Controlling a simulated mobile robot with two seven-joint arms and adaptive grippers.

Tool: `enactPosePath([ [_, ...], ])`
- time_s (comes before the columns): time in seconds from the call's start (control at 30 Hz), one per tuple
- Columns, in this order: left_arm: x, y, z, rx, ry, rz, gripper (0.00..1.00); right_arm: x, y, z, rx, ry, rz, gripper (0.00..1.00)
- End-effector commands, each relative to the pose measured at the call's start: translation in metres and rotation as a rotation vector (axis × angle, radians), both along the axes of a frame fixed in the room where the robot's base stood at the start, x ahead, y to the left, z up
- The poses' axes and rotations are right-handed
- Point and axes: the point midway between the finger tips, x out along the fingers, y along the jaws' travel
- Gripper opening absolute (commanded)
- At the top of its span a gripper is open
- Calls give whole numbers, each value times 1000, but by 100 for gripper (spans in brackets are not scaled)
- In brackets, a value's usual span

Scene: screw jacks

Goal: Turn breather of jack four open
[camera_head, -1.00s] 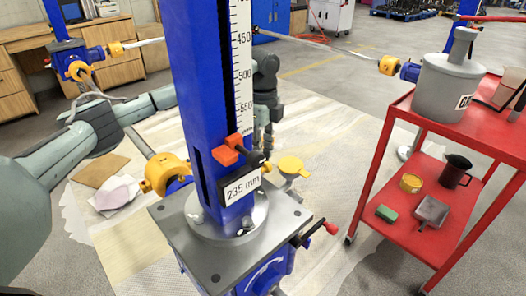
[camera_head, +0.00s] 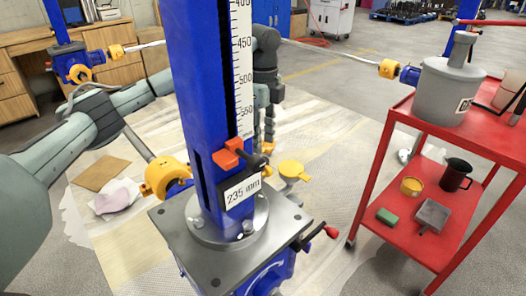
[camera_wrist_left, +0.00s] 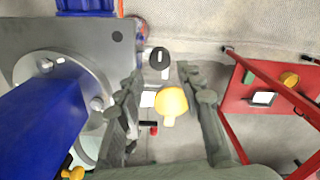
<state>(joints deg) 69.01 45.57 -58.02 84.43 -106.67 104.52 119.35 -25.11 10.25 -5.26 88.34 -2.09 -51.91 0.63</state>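The nearest screw jack has a blue column (camera_head: 195,90) with a millimetre scale and a "235 mm" tag, on a grey square top plate (camera_head: 212,262). No jack number is readable. A yellow cap (camera_head: 291,169), possibly the breather, stands behind the plate's right rear edge. It also shows in the left wrist view (camera_wrist_left: 172,103), with a black round knob (camera_wrist_left: 160,57) above it in the picture. My left gripper (camera_head: 266,140) points down behind the column, partly hidden. In the wrist view its fingers (camera_wrist_left: 162,75) are apart with nothing gripped. The right gripper is not in view.
A red-ended crank handle (camera_head: 331,231) sticks out from the jack's right side. A red cart (camera_head: 398,228) with a grey can (camera_head: 447,92) stands at right. A yellow-collared shaft (camera_head: 163,176) joins the jack at left. Floor between jack and cart is open.

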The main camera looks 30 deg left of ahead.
Motion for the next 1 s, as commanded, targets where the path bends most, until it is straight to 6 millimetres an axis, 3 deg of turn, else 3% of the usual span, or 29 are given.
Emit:
enactPosePath([
  [0.1, 1, 0, 27, 0, -4, 0, 37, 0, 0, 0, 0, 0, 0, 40],
  [0.33, 1, 0, 59, 1, -2, 1, 37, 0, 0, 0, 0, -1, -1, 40],
  [1.0, 0, 0, 65, 0, 0, 1, 37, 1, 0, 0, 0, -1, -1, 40],
])
